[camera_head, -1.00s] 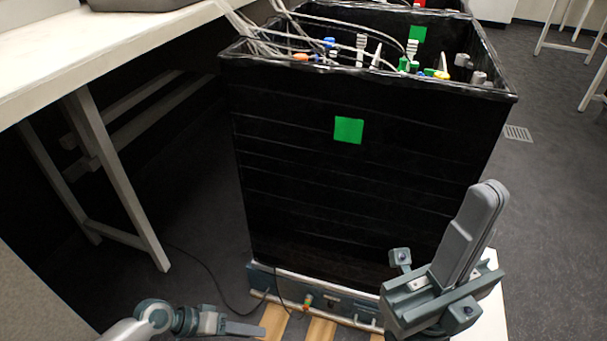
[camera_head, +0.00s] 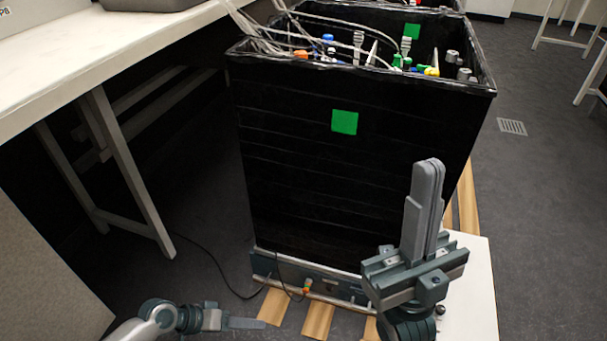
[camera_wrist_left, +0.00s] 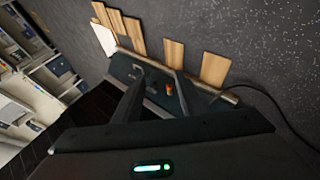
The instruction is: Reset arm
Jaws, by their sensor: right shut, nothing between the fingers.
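My left gripper (camera_head: 262,323) is low at the bottom left of the head view, seen edge-on and pointing right. In the left wrist view its two dark fingers (camera_wrist_left: 160,80) stand apart with nothing held between them; the base of the black bioreactor box shows beyond. My right gripper (camera_head: 430,164) stands at the lower right, in front of the box's right side. Its grey fingers point upward and are pressed together, with nothing between them.
The tall black box (camera_head: 290,180) carries a green square (camera_head: 344,122), with cables and coloured caps at its open top. Wooden slats (camera_head: 318,321) lie at its base. A white bench (camera_head: 100,50) runs along the left, its leg (camera_head: 135,170) below. A white surface (camera_head: 467,290) lies beside the right gripper.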

